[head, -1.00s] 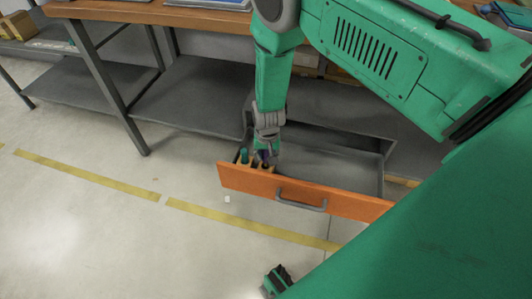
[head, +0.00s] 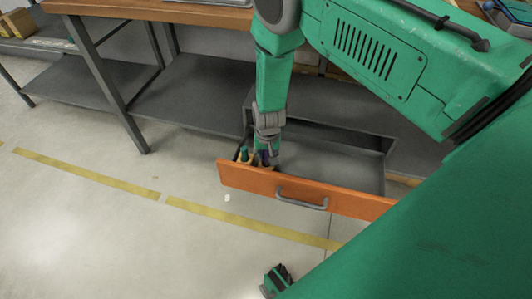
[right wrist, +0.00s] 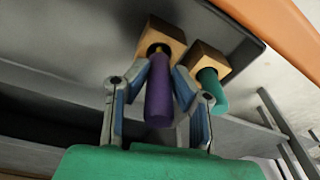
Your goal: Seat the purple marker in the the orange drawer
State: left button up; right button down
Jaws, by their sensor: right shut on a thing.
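The purple marker (right wrist: 158,95) is between the fingers of my right gripper (right wrist: 160,88). Its narrow yellowish end is at the dark hole of a wooden block (right wrist: 172,34); how far it goes in I cannot tell. In the head view my right gripper (head: 267,152) points down into the left end of the open orange drawer (head: 235,178). It is shut on the marker, which is small and partly hidden there.
A green marker (right wrist: 210,88) stands in a neighbouring wooden block (right wrist: 206,60), close beside my right finger; it also shows in the head view (head: 244,153). The drawer's grey handle (head: 300,198) is on its front. The drawer's right part is empty.

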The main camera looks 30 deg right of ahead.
aim_at(266, 163)
jog(key=shift+f+b, duration=1.1)
jog(key=shift+f, duration=0.6)
jog(key=c, duration=1.3)
grip_release()
notch_tip(266, 163, up, 12)
jog(key=s, duration=0.1)
jog(key=shift+s+a, duration=0.25)
jog(key=shift+a, duration=0.05)
jog(key=shift+f, duration=0.1)
